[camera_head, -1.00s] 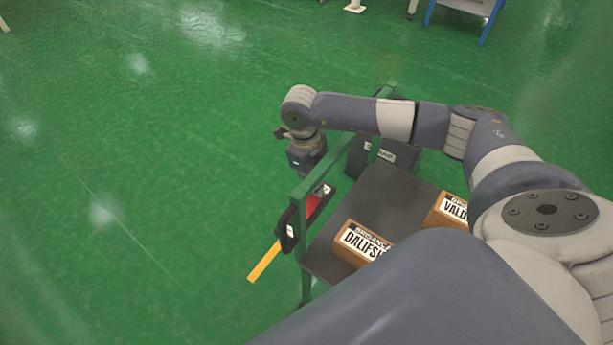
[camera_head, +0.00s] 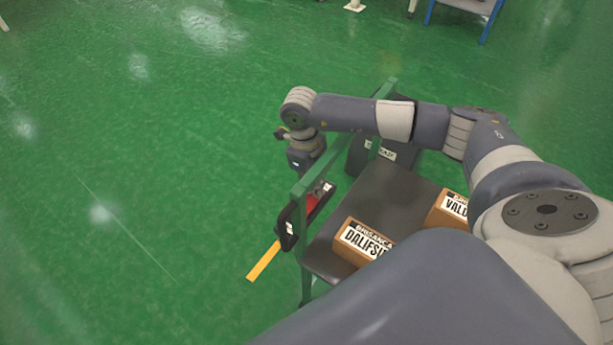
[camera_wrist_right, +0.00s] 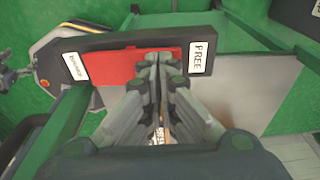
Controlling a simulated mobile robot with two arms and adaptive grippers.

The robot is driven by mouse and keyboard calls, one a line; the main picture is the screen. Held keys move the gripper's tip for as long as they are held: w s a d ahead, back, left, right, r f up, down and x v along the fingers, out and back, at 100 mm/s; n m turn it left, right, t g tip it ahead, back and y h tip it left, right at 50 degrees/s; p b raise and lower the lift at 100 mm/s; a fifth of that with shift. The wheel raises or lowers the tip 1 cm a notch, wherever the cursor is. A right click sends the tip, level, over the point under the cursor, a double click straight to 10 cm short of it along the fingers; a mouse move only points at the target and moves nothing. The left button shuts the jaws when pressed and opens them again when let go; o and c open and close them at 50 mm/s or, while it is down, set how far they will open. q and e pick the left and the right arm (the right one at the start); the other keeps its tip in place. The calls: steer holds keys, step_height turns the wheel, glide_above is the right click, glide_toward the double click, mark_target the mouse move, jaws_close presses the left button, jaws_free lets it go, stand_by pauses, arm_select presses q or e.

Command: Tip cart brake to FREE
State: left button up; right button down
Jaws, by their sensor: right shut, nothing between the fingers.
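The cart (camera_head: 385,210) has a green frame and a dark deck. In the right wrist view the red rocker (camera_wrist_right: 115,68) lies in the black housing, between a FREE label (camera_wrist_right: 202,57) on the right and another label (camera_wrist_right: 75,66) on the left, too small to read surely. My right gripper (camera_wrist_right: 160,58) is shut and empty, its fingertips at the rocker's FREE end, seemingly touching it. In the head view the wrist hides the fingertips. My left gripper is not in view.
Two brown boxes, labelled DALIFSI... (camera_head: 362,243) and VALD... (camera_head: 450,209), sit on the deck. A dark panel with a label (camera_head: 384,155) stands at the cart's far end. A yellow strip (camera_head: 263,261) sticks out beside the brake. Green floor to the left is clear.

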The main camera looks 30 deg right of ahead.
steer(key=shift+f, duration=0.2)
steer(key=shift+r, duration=0.1)
steer(key=shift+r+p, duration=2.3)
steer(key=shift+r, duration=1.15)
